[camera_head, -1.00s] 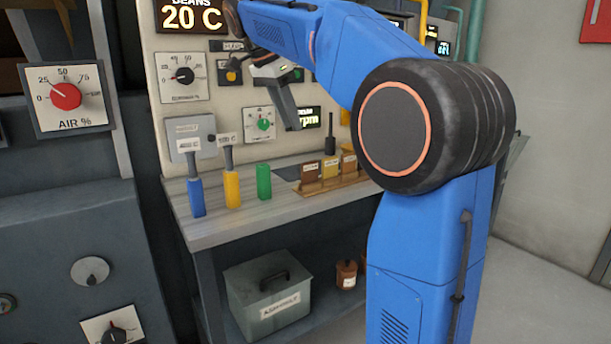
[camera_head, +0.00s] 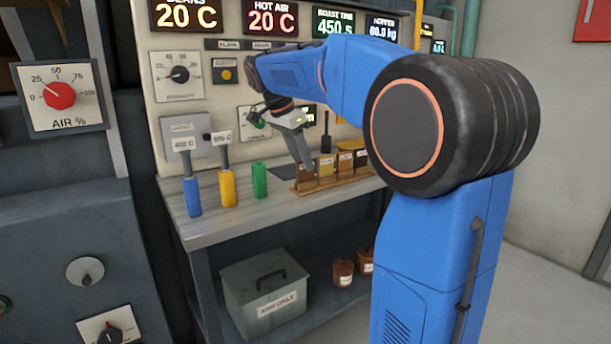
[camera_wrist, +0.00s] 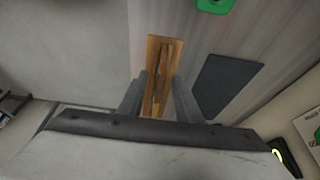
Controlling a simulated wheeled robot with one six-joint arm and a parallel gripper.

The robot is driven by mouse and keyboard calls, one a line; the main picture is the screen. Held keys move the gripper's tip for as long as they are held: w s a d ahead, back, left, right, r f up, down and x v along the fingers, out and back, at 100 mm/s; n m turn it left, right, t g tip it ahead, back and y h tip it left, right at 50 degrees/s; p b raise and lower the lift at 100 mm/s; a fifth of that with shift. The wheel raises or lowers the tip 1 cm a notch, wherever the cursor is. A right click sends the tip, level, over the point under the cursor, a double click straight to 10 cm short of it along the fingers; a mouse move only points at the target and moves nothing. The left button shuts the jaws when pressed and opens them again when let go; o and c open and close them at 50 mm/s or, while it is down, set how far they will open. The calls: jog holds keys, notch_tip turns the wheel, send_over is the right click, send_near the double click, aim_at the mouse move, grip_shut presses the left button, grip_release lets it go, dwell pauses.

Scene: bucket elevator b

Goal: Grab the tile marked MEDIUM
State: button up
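Several small labelled tiles stand in a wooden rack (camera_head: 335,184) on the bench: a brown one (camera_head: 305,173) at the left, a golden one (camera_head: 326,167), and brown ones (camera_head: 345,162) to its right. Their labels are too small to read, so I cannot tell which says MEDIUM. My gripper (camera_head: 308,168) points down at the left end of the rack, by the leftmost tile. In the wrist view, my gripper (camera_wrist: 158,88) has its fingers apart, either side of the wooden rack (camera_wrist: 166,44) and the tiles seen edge-on; contact is not clear.
Blue (camera_head: 192,196), yellow (camera_head: 228,189) and green (camera_head: 259,180) handles stand upright left of the rack. A dark pad (camera_wrist: 222,88) lies beside the rack. The control panel with dials and displays rises close behind. A grey ash box (camera_head: 265,295) sits on the shelf below.

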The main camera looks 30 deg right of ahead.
aim_at(305, 174)
jog(key=shift+x, duration=1.75)
grip_shut()
